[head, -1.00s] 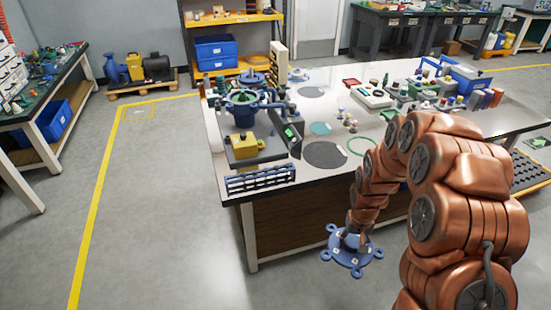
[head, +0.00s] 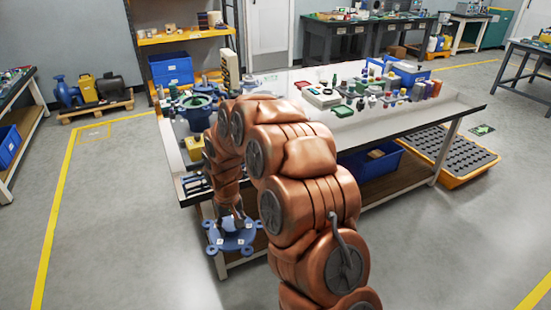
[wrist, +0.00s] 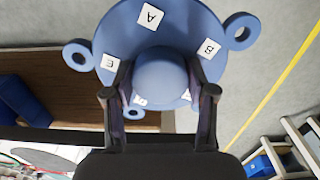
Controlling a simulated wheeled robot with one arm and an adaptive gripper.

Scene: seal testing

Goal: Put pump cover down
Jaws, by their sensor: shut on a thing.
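The blue pump cover (head: 234,238) is a round flange with several ring lugs and white lettered labels. It hangs in front of the workbench's near left corner, below the level of the bench top. My gripper (head: 232,216) is shut on its central knob; the wrist view shows the two fingers (wrist: 159,90) on either side of the knob of the cover (wrist: 185,22). In the head view my arm hides part of the bench top behind it.
The workbench (head: 300,128) carries a blue pump body (head: 196,103) at left and several small parts at right. A blue bin (head: 370,160) sits on its lower shelf. An orange-edged black tray (head: 450,152) lies right of the bench.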

